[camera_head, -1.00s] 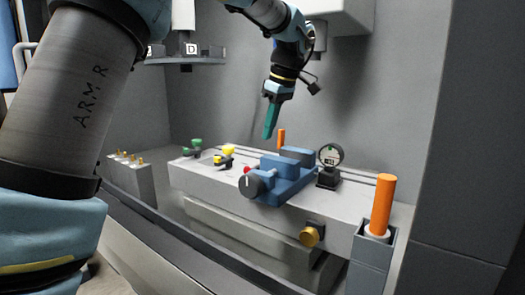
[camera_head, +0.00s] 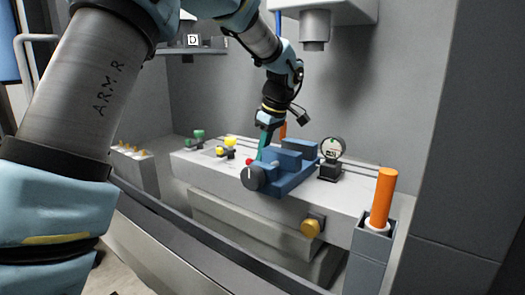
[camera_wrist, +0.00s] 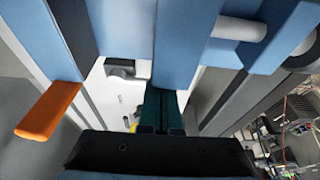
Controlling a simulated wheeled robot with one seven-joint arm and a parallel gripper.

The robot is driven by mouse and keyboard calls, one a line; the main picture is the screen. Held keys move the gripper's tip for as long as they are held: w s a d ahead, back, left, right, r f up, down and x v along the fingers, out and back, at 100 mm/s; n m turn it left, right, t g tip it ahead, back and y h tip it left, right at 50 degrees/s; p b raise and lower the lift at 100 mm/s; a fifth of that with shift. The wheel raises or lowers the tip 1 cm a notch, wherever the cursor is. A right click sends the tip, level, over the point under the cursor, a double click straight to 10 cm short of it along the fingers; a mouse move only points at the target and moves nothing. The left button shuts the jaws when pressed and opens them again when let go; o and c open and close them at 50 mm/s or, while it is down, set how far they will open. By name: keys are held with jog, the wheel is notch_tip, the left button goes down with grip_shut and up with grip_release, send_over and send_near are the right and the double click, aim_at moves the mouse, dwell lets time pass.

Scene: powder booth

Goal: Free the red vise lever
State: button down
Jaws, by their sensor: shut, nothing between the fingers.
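The blue vise (camera_head: 292,163) sits on the grey machine table, with a dark round knob (camera_head: 253,178) at its front left. A small red piece (camera_head: 249,161), perhaps the end of the lever, shows at the vise's left side; the rest is hidden. My gripper (camera_head: 261,155) points down with its teal fingers shut and empty, just right of the red piece, against or close to the vise's left end. I cannot tell whether they touch. In the wrist view the shut fingers (camera_wrist: 161,110) lie among blue vise parts (camera_wrist: 122,38), and no red shows.
A dial gauge (camera_head: 333,148) stands right of the vise. A large orange cylinder (camera_head: 382,197) stands in a grey holder at the right front. Green (camera_head: 198,135) and yellow (camera_head: 230,142) knobs lie left. A brass knob (camera_head: 311,227) juts from the table front. An orange bar (camera_wrist: 48,110) shows in the wrist view.

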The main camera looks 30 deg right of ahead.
jog(key=shift+w+a+m+b, duration=0.3)
jog(key=shift+a+m, duration=0.05)
jog(key=shift+m, duration=0.45)
jog(key=shift+w+a+m+h, duration=0.2)
jog(key=shift+m+h, duration=0.1)
jog(key=shift+m, duration=0.1)
jog(key=m, duration=0.1)
jog(key=w+a+m, duration=0.1)
jog(key=shift+w+m+h, duration=0.1)
jog(key=shift+m+h, duration=0.2)
jog(key=shift+h, duration=0.1)
jog(key=shift+w+m, duration=0.3)
jog(key=shift+m, duration=0.3)
jog(key=shift+w+a, duration=0.1)
jog(key=shift+w, duration=0.25)
